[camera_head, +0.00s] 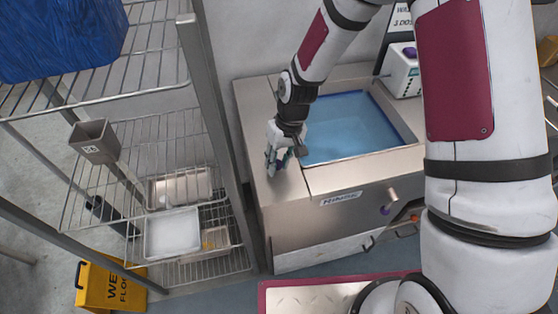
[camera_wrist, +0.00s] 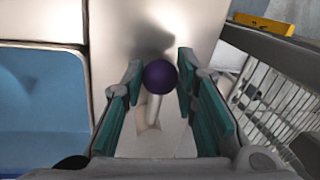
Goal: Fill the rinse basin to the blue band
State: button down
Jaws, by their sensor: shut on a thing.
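The rinse basin (camera_head: 412,141) is a steel sink set in a steel counter, holding clear blue water (camera_head: 345,125). A darker blue band (camera_head: 398,122) shows along its inner wall near the water's edge; I cannot tell exactly how the level meets it. My gripper (camera_head: 277,160) is over the counter just left of the basin. In the wrist view, my gripper (camera_wrist: 158,78) has its teal pads on both sides of a purple ball knob (camera_wrist: 160,76) on a pale lever stem (camera_wrist: 153,110), shut on it. In the head view my fingers hide this knob. Water also shows in the wrist view (camera_wrist: 40,95).
A wire rack (camera_head: 205,90) with trays stands left of the counter, close to my gripper. A white box (camera_head: 402,70) stands behind the basin. A spout (camera_head: 392,194) and purple knob (camera_head: 384,210) are on the counter's front. A yellow wet-floor sign (camera_head: 108,288) is lower left.

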jog(key=c, duration=1.3)
grip_release()
jog(key=r, duration=0.4)
jog(key=d+r, duration=0.1)
jog(key=r, duration=0.3)
jog(key=d+r, duration=0.1)
jog(key=r, duration=0.3)
jog(key=shift+w, duration=0.4)
